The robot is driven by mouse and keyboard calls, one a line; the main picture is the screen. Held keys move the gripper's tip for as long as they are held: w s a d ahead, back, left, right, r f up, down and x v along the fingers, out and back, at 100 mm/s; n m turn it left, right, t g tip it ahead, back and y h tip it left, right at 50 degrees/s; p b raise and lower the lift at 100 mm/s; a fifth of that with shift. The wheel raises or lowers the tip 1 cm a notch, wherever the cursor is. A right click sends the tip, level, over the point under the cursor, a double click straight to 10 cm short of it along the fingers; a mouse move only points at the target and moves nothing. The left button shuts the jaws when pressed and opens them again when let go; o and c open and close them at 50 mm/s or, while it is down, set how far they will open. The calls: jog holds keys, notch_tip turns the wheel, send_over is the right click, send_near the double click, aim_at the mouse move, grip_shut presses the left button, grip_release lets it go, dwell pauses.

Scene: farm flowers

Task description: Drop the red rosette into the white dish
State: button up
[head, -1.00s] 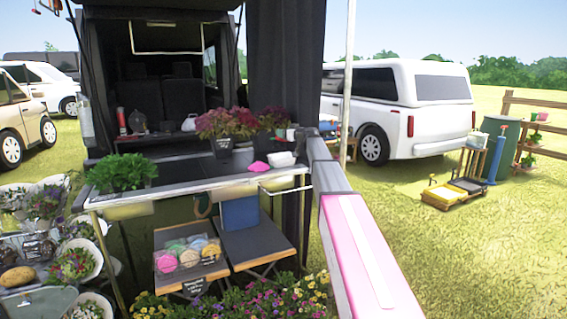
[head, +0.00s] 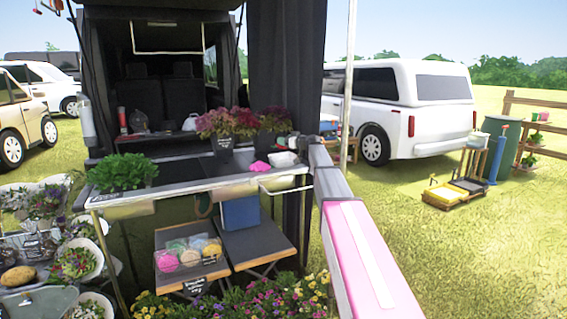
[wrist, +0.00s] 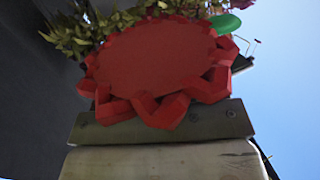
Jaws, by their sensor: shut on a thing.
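The red rosette (wrist: 155,60) fills the middle of the wrist view, its flat round face and pointed folded edge showing. My gripper (wrist: 162,124) is shut on it; a grey metal plate shows just below the petals. The white dish (head: 284,159) stands on the table's right part in the head view. My gripper's end (head: 294,143) is small there, close to the dish at its upper right. The rosette is not clear in the head view, and the gap between it and the dish cannot be told.
A pink item (head: 260,166) lies left of the dish. Potted red-purple flowers (head: 225,122) stand behind it, and a leafy green plant (head: 122,172) at the table's left. The table's front edge (head: 200,187) has a rail.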

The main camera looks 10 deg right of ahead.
jog(key=shift+f, duration=0.15)
jog(key=o, duration=1)
jog(key=shift+v, duration=3.75)
jog(key=shift+s, duration=0.1)
